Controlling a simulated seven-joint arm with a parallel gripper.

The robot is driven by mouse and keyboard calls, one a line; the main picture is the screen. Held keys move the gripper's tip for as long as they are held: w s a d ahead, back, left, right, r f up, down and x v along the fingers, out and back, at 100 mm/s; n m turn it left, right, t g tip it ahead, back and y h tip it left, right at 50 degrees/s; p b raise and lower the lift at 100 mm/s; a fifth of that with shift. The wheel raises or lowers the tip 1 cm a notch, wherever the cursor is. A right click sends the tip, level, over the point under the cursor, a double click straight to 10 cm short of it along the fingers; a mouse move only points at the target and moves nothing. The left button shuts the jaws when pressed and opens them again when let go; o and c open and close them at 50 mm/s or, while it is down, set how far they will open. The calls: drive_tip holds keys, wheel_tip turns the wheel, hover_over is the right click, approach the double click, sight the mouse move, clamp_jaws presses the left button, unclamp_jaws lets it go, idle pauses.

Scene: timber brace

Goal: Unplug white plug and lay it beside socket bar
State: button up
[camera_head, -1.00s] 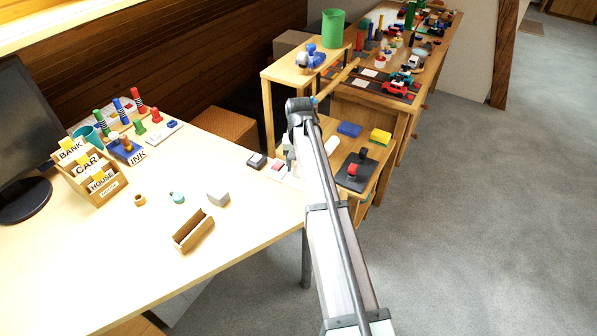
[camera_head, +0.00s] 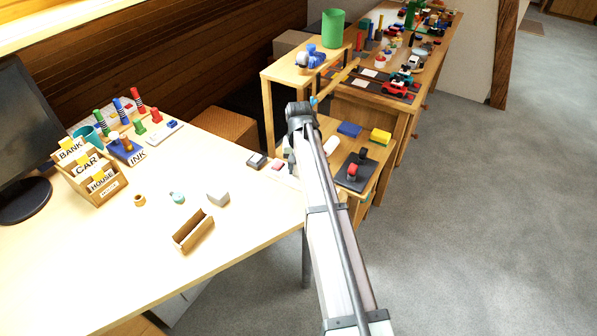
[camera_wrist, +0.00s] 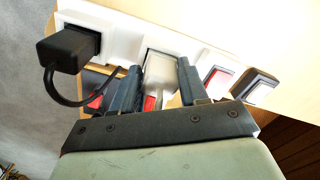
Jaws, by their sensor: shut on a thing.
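The white socket bar (camera_wrist: 210,65) runs across the top of the wrist view, with red switches along it. The white plug (camera_wrist: 161,72) sits between the two dark fingers of my gripper (camera_wrist: 160,84), which are shut on it. The plug overlaps a socket place on the bar; I cannot tell whether its pins are in. A black plug (camera_wrist: 68,50) with a looping black cord stands in the bar to the left. In the head view, my arm hides most of the bar and the plug.
The pale table (camera_head: 120,240) holds a wooden trough (camera_head: 193,231), a grey block (camera_head: 218,198) and a card box (camera_head: 92,178) left of my arm. A lower shelf with coloured blocks lies right of the arm.

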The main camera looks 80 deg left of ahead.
drive_tip(key=o, duration=0.5)
drive_tip(key=c, duration=0.6)
drive_tip(key=shift+c, duration=0.2)
drive_tip(key=shift+r, duration=0.35)
drive_tip(key=shift+r, duration=2.4)
drive_tip(key=shift+d, duration=0.1)
drive_tip(key=s+d, duration=0.8)
drive_tip(key=shift+s+d, duration=0.3)
drive_tip(key=shift+s, duration=0.05)
